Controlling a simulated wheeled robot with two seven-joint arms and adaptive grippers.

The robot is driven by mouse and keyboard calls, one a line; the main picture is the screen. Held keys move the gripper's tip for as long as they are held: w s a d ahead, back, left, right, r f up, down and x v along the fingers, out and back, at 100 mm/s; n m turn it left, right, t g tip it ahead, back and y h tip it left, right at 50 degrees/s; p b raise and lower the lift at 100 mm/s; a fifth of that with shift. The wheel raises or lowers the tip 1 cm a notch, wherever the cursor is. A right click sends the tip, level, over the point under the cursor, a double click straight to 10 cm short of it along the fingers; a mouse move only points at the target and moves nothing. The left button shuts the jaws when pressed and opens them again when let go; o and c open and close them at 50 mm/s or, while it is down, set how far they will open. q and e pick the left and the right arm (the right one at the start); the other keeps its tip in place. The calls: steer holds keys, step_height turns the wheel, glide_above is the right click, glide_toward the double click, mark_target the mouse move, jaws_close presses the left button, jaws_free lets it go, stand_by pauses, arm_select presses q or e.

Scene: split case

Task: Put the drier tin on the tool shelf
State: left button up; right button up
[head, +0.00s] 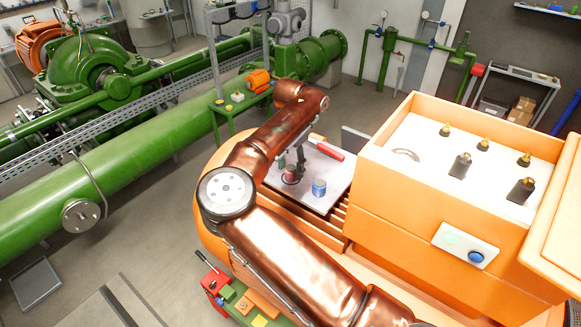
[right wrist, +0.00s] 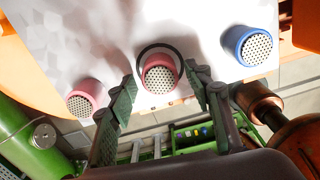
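In the right wrist view three tins with perforated ends stand on a pale surface. A pink tin (right wrist: 160,77) is in the middle with a dark ring around its base, another pink tin (right wrist: 84,101) is at left, and a blue tin (right wrist: 250,47) is at right. The blue tin (head: 319,187) also shows in the head view. My right gripper (right wrist: 162,76) is open, its fingers on either side of the middle tin with visible gaps. In the head view the right gripper (head: 297,166) is over the pale plate. I cannot tell which tin is the drier one or which surface is the tool shelf.
The pale plate (head: 335,175) also bears a red-handled tool (head: 330,151). A large orange case (head: 440,205) with several dark fittings stands close on its right. A green stand (head: 228,112) is beyond, and a low green cart (head: 243,299) with coloured pieces is at the front.

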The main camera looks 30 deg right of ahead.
mark_target(291, 169)
steer(key=shift+r, duration=0.2)
step_height(291, 169, up, 12)
steer(key=b, duration=0.2)
steer(key=shift+b, duration=0.3)
